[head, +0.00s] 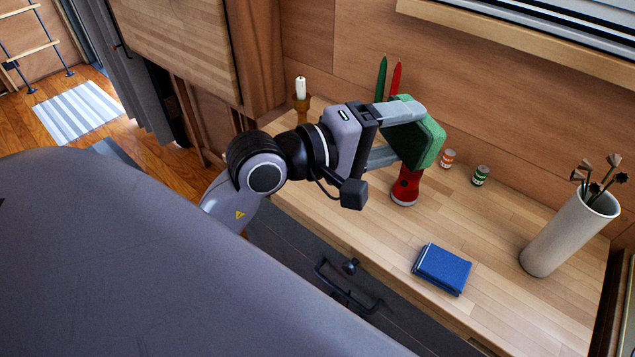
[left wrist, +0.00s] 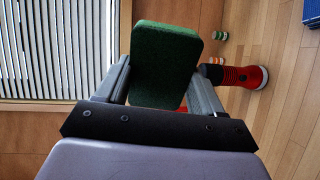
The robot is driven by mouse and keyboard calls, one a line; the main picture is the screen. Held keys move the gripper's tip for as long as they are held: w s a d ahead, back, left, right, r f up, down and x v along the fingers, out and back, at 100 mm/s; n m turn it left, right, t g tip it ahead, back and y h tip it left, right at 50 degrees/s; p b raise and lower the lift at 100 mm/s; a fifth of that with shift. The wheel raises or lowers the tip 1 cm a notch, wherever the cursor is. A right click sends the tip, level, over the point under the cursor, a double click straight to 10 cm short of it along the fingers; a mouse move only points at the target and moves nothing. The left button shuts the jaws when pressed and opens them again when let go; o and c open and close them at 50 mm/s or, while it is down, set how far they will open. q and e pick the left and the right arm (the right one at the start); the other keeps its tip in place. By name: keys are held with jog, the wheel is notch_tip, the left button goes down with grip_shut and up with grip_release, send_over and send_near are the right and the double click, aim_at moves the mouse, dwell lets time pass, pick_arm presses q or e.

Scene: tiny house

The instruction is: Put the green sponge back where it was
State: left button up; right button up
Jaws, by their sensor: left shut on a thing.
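The green sponge (head: 425,142) is held between the fingers of my left gripper (head: 395,133), above the wooden counter in the head view. In the left wrist view the sponge (left wrist: 165,66) sits between the two fingers of the left gripper (left wrist: 160,85). A red flashlight (head: 405,188) stands upright on the counter just below the sponge in the head view, partly hidden by it. My right gripper is not in view.
On the wooden counter (head: 490,235) are a blue folded cloth or book (head: 442,270), a white vase (head: 568,233) with dried stems, two small jars (head: 480,176), a candle (head: 301,88) and green and red candles (head: 381,78) behind. Bare counter lies between jars and blue item.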

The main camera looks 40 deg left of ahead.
pick_arm(q)
jog(key=w+d+f+m+g+y+b, duration=0.1)
jog(key=w+d+f+m+g+y, duration=0.2)
jog(key=f+g, duration=0.5)
jog(key=a+r+n+g+y+b, duration=0.1)
jog(key=a+r+n+g+y, duration=0.15)
jog(key=a, duration=0.65)
jog(key=a+r+n+g+y, duration=0.2)
jog(key=a+r+g+y, duration=0.15)
jog(key=a, duration=0.55)
jog(key=f, duration=0.4)
jog(key=f+b, duration=0.1)
jog(key=f, duration=0.4)
jog(key=f+b, duration=0.1)
jog(key=f, duration=0.3)
jog(key=shift+w+d+f, duration=0.15)
jog(key=shift+w+f, duration=0.05)
jog(key=shift+w, duration=0.05)
jog(key=shift+f, duration=2.65)
jog(key=o, duration=0.9)
jog(key=shift+o, duration=0.2)
